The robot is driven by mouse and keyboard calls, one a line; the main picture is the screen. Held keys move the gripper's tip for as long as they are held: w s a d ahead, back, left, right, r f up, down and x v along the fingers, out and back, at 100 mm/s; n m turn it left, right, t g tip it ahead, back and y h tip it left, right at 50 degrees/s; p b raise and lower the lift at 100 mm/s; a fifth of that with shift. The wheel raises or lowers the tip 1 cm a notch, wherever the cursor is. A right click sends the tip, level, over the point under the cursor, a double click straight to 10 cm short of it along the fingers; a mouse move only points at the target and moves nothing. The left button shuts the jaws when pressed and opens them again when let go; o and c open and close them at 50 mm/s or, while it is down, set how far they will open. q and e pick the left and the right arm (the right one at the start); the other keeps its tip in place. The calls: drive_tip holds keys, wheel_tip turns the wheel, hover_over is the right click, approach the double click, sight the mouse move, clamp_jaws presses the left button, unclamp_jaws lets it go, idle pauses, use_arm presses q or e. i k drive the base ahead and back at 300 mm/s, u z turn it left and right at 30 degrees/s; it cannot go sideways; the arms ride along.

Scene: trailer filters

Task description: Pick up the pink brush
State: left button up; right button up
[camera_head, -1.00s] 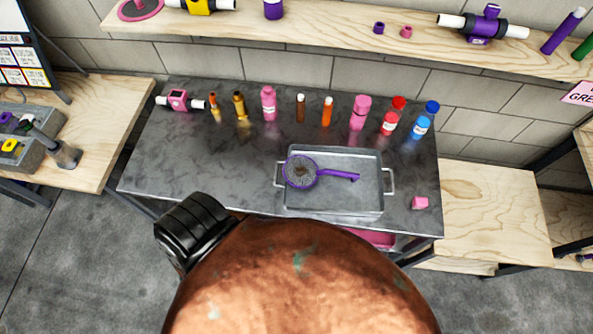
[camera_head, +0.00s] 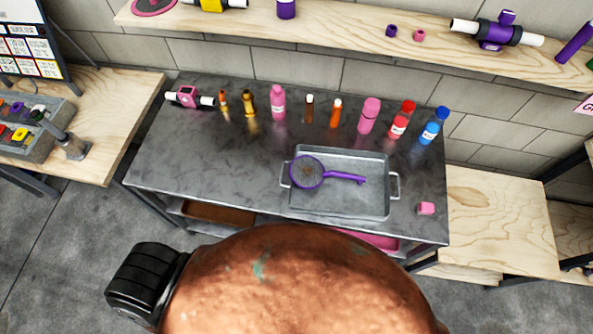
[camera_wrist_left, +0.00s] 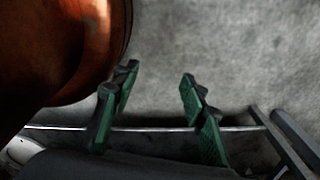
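I cannot make out a pink brush for certain in either view. A purple round-headed tool with a handle (camera_head: 307,172), brush or strainer, lies in the grey metal tray (camera_head: 338,208) on the dark table. A pink ring-like object (camera_head: 152,6) on the upper shelf is cut off by the picture's top edge. In the left wrist view my left gripper (camera_wrist_left: 158,90) is open, its green pads apart with nothing between them. It is not visible in the head view. My right gripper is in neither view.
Several bottles, such as a pink one (camera_head: 369,115) and a blue one (camera_head: 434,126), line the table's back. A pink bin (camera_head: 375,240) and a brown bin (camera_head: 218,212) are below. The table's left front is clear.

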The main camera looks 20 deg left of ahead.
sight(424, 209)
drive_tip(key=u, duration=2.15)
drive_tip(key=k, duration=1.05)
drive_tip(key=z, duration=1.35)
drive_tip(key=i, duration=0.5)
drive_tip(key=z, duration=0.1)
